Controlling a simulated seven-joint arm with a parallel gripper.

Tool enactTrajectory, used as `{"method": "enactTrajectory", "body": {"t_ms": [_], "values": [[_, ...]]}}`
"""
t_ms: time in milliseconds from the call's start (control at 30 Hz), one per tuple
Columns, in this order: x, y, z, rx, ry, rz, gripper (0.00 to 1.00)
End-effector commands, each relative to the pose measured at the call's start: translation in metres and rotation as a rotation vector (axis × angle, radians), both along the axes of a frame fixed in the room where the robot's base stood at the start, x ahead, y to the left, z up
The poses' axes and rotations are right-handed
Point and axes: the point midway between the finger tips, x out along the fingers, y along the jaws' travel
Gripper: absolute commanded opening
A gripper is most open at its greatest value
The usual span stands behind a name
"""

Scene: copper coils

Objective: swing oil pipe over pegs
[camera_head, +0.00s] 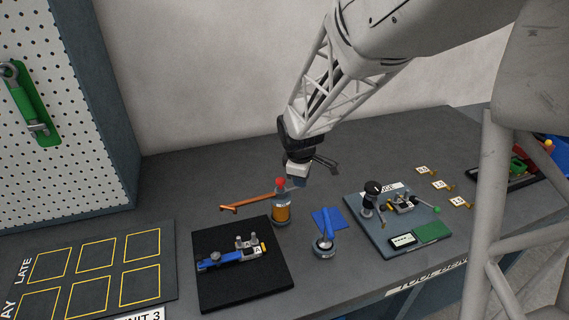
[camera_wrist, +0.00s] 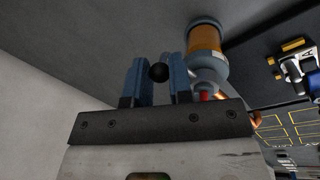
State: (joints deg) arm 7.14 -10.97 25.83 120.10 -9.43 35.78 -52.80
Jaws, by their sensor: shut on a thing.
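The copper oil pipe (camera_head: 252,202) reaches left from the top of an amber oil pot (camera_head: 281,212) with a red knob. Its free end hangs behind and left of the blue fixture. Two small grey pegs (camera_head: 247,242) stand on that blue fixture (camera_head: 226,258), on a black mat. My gripper (camera_head: 299,182) is just right of the pot's top. In the wrist view its blue fingers (camera_wrist: 158,82) are shut on a black ball knob (camera_wrist: 158,73). The amber pot (camera_wrist: 206,38) shows beside the fingers, with part of the copper pipe (camera_wrist: 257,119). The knob's link to the pipe is unclear.
A blue flag-like piece on a round stand (camera_head: 324,248) is right of the pot. A gauge board (camera_head: 376,236) with small parts lies further right. A dark panel with yellow squares (camera_head: 170,285) is at left. Bare table lies behind the pot.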

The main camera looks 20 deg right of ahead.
Motion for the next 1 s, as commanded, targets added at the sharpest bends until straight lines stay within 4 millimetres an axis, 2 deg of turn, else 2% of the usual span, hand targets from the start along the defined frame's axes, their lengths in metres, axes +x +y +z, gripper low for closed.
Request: {"method": "enactTrajectory", "body": {"t_ms": [600, 1000], "values": [[0.029, 0.009, 0.0, 0.0, -0.001, 0.48, 0.0], [0.035, 0.013, 0.0, 0.0, 0.0, 0.587, 0.0]]}}
